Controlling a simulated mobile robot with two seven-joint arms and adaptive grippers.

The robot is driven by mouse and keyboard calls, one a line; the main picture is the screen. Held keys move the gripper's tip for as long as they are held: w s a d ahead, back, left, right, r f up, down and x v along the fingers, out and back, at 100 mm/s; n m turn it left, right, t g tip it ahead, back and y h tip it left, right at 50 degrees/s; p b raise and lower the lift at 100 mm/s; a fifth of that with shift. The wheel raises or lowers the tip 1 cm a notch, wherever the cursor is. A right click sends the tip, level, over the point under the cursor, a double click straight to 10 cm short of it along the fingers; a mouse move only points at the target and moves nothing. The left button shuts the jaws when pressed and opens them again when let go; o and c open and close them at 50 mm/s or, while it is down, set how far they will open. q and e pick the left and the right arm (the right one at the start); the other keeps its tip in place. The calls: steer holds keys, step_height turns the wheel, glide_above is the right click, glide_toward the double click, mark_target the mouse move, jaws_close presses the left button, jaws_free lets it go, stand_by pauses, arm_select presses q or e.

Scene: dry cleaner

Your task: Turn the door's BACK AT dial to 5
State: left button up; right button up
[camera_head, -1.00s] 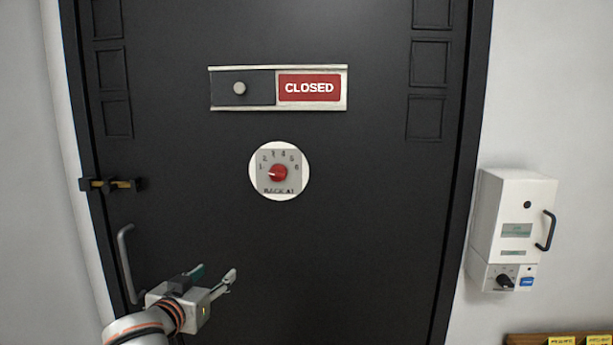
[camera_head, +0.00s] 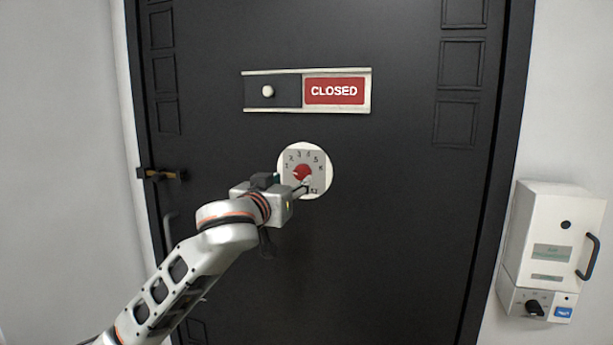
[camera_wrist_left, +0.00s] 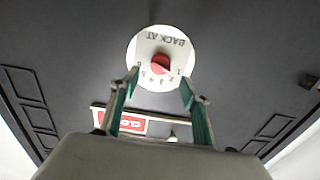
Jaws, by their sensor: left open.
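The BACK AT dial is a red round knob (camera_head: 302,172) on a pale square scale numbered from 1, set on a white disc (camera_head: 323,187) on the black door. My left gripper (camera_head: 294,184) is raised in front of the dial and covers its lower left part, including most of the BACK AT lettering. In the left wrist view the scale is upside down, and the red knob (camera_wrist_left: 160,64) shows ahead between the open green-padded fingers (camera_wrist_left: 159,88). The fingers look apart from the knob. The knob's mark seems to point near 1. My right gripper is not in view.
Above the dial is a sliding sign (camera_head: 336,91) reading CLOSED. A latch (camera_head: 162,174) and a door handle (camera_head: 170,230) are at the door's left side. A white wall box (camera_head: 553,240) with a black handle is at the right. The door right of the dial is clear.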

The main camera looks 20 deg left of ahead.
mark_target(300, 175)
arm_select(q)
steer(key=w+p, duration=0.1)
steer(key=w, duration=0.6)
steer(key=c, duration=1.1)
